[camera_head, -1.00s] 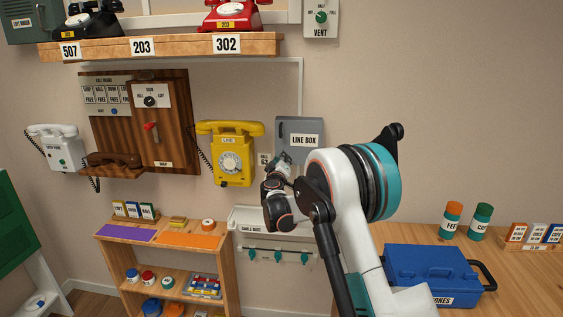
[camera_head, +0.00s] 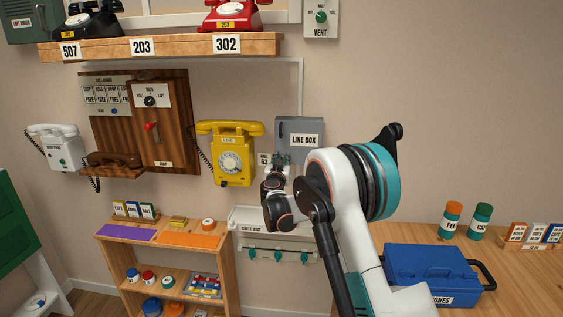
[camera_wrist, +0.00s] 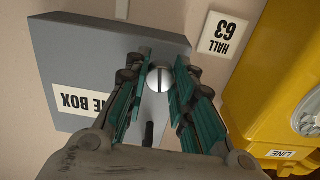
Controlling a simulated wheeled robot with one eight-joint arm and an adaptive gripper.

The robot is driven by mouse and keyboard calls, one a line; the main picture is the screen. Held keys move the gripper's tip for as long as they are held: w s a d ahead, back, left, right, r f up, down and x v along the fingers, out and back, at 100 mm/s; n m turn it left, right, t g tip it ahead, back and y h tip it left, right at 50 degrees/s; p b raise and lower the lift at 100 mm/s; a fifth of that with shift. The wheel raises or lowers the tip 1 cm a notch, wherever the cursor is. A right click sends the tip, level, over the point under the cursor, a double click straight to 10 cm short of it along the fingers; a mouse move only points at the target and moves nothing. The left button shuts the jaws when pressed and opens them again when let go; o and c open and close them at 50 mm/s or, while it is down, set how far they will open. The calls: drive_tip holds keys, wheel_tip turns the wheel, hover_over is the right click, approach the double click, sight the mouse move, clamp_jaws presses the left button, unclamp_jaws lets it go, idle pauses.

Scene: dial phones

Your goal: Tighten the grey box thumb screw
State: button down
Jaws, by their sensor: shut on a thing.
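The grey line box (camera_head: 300,127) is on the wall to the right of the yellow phone. It also shows in the wrist view (camera_wrist: 75,45), upside down, with its label partly hidden by my gripper. The thumb screw (camera_wrist: 159,79), a round silver head with a slot, sits between my fingertips in the wrist view. My gripper (camera_wrist: 160,72) is shut on it, one teal finger on each side. In the head view my gripper (camera_head: 281,160) is at the lower left part of the box, and the screw cannot be made out there.
The yellow phone (camera_head: 231,155) hangs close to the left of my gripper, with a "HALL 63" plate (camera_wrist: 222,33) between it and the box. A white cable rail (camera_head: 262,222) is below. A blue case (camera_head: 430,270) is on the bench at right.

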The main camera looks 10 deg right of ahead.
drive_tip(key=shift+m, duration=0.6)
drive_tip(key=c, duration=1.3)
unclamp_jaws()
drive_tip(key=shift+w+f, duration=0.1)
drive_tip(key=shift+c, duration=0.2)
drive_tip(key=v, duration=1.2)
